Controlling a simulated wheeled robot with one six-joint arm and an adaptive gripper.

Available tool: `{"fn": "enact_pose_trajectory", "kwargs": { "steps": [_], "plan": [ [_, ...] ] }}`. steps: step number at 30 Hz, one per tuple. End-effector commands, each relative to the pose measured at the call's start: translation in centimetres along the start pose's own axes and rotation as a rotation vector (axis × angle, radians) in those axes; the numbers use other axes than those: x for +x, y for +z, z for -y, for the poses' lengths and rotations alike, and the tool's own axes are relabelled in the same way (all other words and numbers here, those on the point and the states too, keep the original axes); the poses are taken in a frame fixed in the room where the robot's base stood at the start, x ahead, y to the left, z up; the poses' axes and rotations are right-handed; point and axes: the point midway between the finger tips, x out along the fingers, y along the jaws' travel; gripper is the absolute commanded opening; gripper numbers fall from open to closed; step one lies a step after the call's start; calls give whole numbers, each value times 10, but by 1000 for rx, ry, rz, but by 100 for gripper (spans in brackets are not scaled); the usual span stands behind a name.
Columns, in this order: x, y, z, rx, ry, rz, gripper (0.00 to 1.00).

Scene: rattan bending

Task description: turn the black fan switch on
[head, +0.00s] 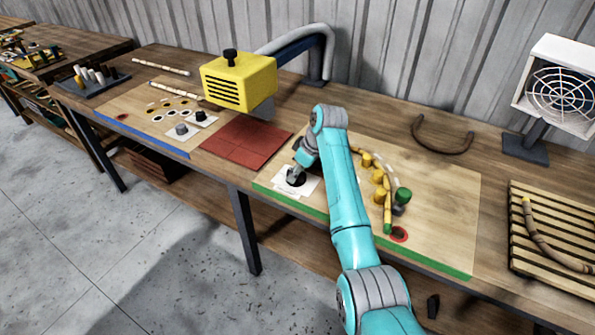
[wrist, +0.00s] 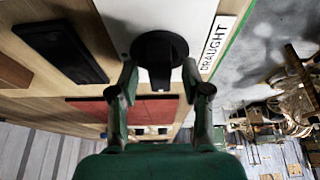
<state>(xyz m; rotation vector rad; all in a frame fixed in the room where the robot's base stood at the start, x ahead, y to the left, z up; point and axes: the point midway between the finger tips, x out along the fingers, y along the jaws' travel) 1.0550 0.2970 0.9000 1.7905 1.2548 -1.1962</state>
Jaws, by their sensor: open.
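In the head view this white plate (head: 309,184) lies near the front left of the green-edged board. My gripper (wrist: 160,76) is open, with one finger on each side of the knob's grip; contact cannot be told. In the head view my gripper (head: 294,176) is over the plate and partly covers the knob. A white-framed fan (head: 560,97) stands on a dark base at the right back of the bench.
The green-edged board (head: 440,210) holds yellow pegs (head: 378,177) and a green-topped peg (head: 403,195) beside my arm. A red mat (head: 245,143) and yellow machine (head: 238,80) stand to the left. A slatted rack (head: 530,250) with a bent cane is at the right.

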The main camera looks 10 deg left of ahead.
Motion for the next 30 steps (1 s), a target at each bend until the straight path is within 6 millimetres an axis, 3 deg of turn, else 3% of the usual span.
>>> {"fn": "enact_pose_trajectory", "kwargs": {
  "steps": [3,4,9,20,30],
  "plan": [
    [0,0,0,0,0,0,48],
    [0,0,0,0,0,0,43],
    [0,0,0,0,0,0,0],
    [0,0,0,25,10,0,0],
    [0,0,2,208,87,0,0]
  ]
}}
